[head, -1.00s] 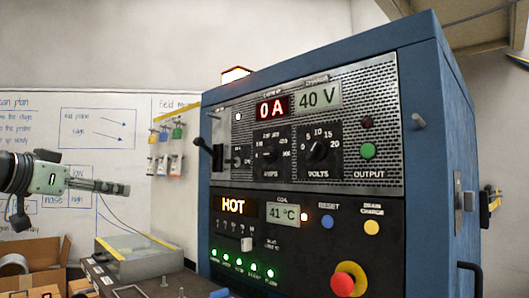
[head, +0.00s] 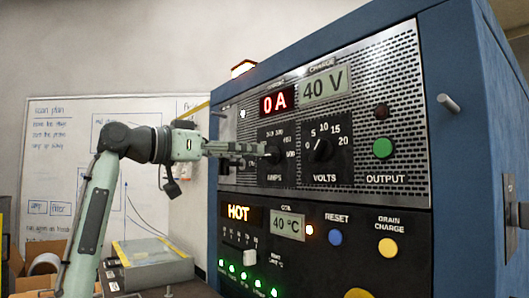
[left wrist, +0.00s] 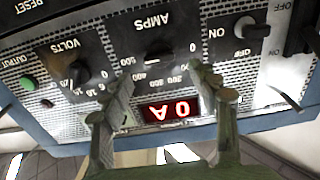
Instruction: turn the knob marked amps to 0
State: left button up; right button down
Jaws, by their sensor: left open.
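The black amps knob (head: 273,156) is on the upper panel of the blue cabinet, partly hidden by my gripper. It shows in the left wrist view (left wrist: 158,52), upside down, with AMPS lettering and a number scale around it. I cannot tell for sure where it points. The red display (head: 279,102) above it reads 0 A. My left gripper (head: 266,150) reaches in from the left, fingers toward the knob. In the left wrist view its fingers (left wrist: 162,76) are open, one either side just in front of the knob; contact cannot be told.
The volts knob (head: 320,149) is right of the amps knob, with the green output button (head: 383,148) beyond. An ON/OFF switch (left wrist: 250,28) is on the amps knob's other side. Below are a HOT display (head: 238,214) and a slider (head: 249,257). A peg (head: 448,103) sticks out at right.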

aim_at(270, 155)
pick_arm(q)
jog(key=x, duration=0.5)
jog(key=shift+w+d, duration=0.1)
jog(key=shift+d, duration=0.1)
jog(key=shift+p, duration=0.3)
jog(key=c, duration=1.2)
pick_arm(e)
jog(key=shift+x, duration=1.1)
